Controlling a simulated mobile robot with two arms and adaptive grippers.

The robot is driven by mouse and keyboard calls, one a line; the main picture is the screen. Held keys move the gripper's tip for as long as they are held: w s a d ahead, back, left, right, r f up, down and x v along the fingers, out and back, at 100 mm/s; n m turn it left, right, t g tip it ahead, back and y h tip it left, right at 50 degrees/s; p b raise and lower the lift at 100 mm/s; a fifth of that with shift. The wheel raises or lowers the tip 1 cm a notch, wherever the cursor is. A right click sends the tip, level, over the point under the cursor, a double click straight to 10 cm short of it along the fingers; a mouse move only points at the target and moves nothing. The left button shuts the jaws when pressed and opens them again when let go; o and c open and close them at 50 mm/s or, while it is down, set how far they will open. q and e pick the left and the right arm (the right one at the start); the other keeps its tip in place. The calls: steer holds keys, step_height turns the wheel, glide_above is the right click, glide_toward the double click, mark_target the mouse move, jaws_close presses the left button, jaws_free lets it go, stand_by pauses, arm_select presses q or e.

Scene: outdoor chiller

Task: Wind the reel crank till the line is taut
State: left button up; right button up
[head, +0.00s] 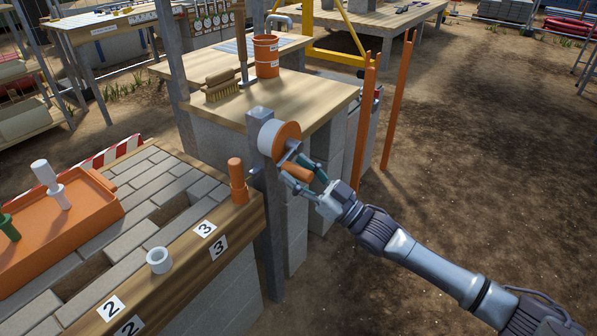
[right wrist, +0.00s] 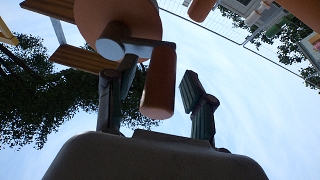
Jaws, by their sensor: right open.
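The reel (head: 281,137), with an orange face and a pale rim, is fixed near the top of a grey metal post (head: 268,215). Its crank has a thick orange handle (head: 297,171) low on the reel's front. My right gripper (head: 308,174) is open, with its fingers on either side of the handle. In the right wrist view the handle (right wrist: 158,85) lies between the two spread fingers, closer to the left one, below the reel (right wrist: 118,18). I cannot tell whether either finger touches it. I cannot make out the line. My left gripper is out of view.
A block-topped bench at left carries an orange tray (head: 60,232), a white ring (head: 159,260) and an orange peg (head: 237,180) near the post. Behind the reel, a wooden table (head: 300,98) holds a brush and an orange bucket (head: 266,57). Open dirt lies at right.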

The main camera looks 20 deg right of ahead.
jaws_close()
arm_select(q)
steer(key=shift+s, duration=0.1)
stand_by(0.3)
